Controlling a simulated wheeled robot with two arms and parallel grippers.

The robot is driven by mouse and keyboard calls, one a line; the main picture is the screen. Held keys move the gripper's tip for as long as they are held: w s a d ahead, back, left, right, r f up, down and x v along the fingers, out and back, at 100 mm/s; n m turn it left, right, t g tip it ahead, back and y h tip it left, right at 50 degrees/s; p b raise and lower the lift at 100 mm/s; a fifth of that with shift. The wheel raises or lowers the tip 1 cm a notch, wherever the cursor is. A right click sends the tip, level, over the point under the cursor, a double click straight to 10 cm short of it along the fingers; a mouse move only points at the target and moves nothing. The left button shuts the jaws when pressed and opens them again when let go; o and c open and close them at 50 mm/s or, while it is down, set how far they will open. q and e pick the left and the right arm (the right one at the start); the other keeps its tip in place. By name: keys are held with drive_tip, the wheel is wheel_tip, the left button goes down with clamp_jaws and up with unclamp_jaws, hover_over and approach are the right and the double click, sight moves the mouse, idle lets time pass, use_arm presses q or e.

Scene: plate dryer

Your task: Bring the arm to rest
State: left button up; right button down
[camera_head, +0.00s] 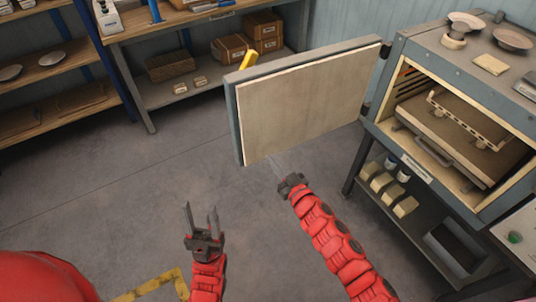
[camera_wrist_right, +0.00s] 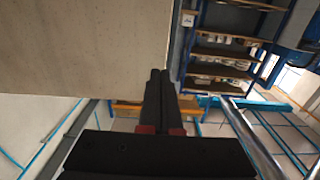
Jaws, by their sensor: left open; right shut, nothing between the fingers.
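My left gripper (camera_head: 201,219) is open and empty above the floor at the lower middle of the head view, its fingers pointing up the picture. My right gripper (camera_head: 275,163) is near the lower edge of the dryer's open door (camera_head: 300,105). In the right wrist view its two dark fingers (camera_wrist_right: 159,76) lie together with nothing between them. The door's pale inner panel also fills the upper left of that view (camera_wrist_right: 80,45). I cannot tell whether the fingertips touch the door. The red right arm (camera_head: 335,245) reaches up from the lower right of the head view.
The dryer (camera_head: 400,72) stands open at the right, with a tray or rack inside (camera_head: 455,140). Several pale blocks (camera_head: 393,193) lie on the shelf below. Shelving (camera_head: 130,55) with boxes (camera_head: 232,47) stands at the back left. The floor (camera_head: 100,190) at the left is mostly clear.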

drive_tip(key=shift+v, duration=0.95)
